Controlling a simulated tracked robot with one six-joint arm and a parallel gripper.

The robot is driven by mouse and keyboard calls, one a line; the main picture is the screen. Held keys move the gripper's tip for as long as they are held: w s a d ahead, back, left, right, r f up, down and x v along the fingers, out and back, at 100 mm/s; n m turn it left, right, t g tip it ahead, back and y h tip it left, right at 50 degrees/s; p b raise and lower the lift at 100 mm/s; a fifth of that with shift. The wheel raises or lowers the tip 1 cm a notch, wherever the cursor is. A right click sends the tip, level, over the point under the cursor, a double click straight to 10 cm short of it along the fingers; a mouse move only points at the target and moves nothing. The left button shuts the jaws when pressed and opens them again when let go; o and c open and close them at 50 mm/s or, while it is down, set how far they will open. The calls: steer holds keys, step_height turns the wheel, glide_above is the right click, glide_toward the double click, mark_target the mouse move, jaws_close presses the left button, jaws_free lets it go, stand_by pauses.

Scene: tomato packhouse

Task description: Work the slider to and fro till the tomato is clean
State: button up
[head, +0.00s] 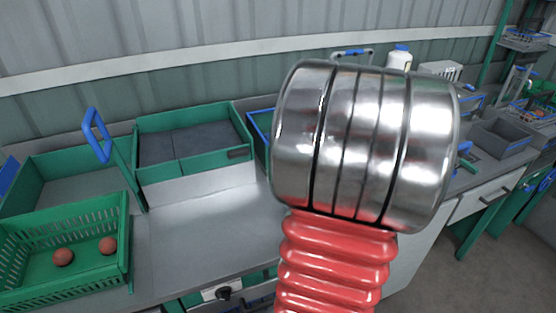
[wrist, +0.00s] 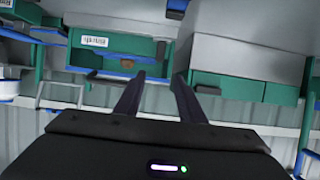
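Two red tomatoes lie in a slotted green crate (head: 128,240) at the left of the head view: one tomato (head: 63,257) near its middle, another tomato (head: 108,245) nearer its right side. A green box (head: 190,116) with dark grey pads inside and a dark grip (head: 237,153) on its front stands behind. I cannot tell which part is the slider. My gripper (wrist: 158,78) shows in the wrist view with its two dark fingers apart and nothing between them. A green box with a label (wrist: 95,41) is beyond the fingers. My arm hides the middle of the head view.
A green post with a blue loop handle (head: 97,135) rises by the crate. The grey counter (head: 205,235) is clear in front of the padded box. A white bottle (head: 399,58) and a grey bin (head: 503,137) stand to the right.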

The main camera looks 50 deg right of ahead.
steer(key=shift+x, duration=6.9)
steer(key=shift+a, duration=0.1)
steer(key=c, duration=0.9)
jaws_close()
steer(key=shift+a, duration=0.15)
